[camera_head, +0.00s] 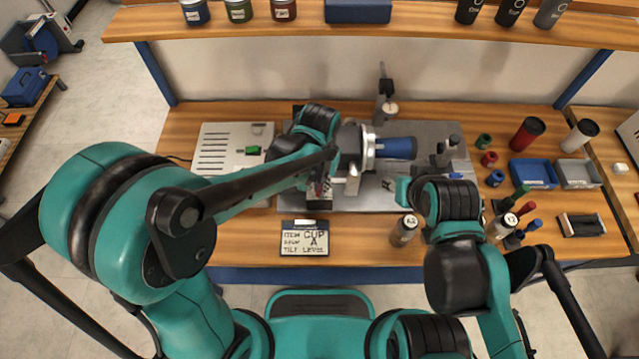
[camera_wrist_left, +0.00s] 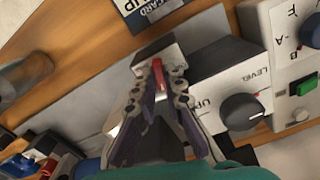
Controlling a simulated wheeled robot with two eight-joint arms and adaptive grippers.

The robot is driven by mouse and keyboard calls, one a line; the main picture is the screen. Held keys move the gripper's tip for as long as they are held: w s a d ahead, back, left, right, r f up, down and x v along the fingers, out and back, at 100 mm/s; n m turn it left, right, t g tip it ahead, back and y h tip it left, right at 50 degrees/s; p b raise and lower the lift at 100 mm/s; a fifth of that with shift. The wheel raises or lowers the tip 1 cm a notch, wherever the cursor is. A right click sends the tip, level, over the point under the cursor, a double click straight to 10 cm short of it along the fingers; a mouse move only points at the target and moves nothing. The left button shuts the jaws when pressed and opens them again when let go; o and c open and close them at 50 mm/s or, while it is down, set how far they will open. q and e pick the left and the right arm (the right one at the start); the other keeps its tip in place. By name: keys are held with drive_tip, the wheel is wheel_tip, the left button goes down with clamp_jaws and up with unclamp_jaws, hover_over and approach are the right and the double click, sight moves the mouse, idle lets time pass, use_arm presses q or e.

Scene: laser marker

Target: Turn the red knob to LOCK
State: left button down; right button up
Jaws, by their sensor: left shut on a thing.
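The red knob (camera_wrist_left: 158,74) shows as a thin red bar between the fingertips of my left gripper (camera_wrist_left: 160,84) in the left wrist view. The fingers are shut on it, beside a grey block on the fixture. In the head view my left gripper (camera_head: 319,189) reaches down at the front of the metal fixture, and the arm hides most of the knob. I cannot read a LOCK mark or tell the knob's angle.
A blue cup (camera_head: 396,148) lies sideways in the round chuck (camera_head: 368,148). A white control box (camera_head: 228,150) stands left; a black knob (camera_wrist_left: 242,110) is close to my left gripper. A sign card (camera_head: 304,238) lies in front.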

sight(319, 188)
use_arm(q)
drive_tip(key=shift+n, duration=1.6)
drive_tip(key=c, duration=1.9)
unclamp_jaws()
wheel_tip(319, 188, up, 12)
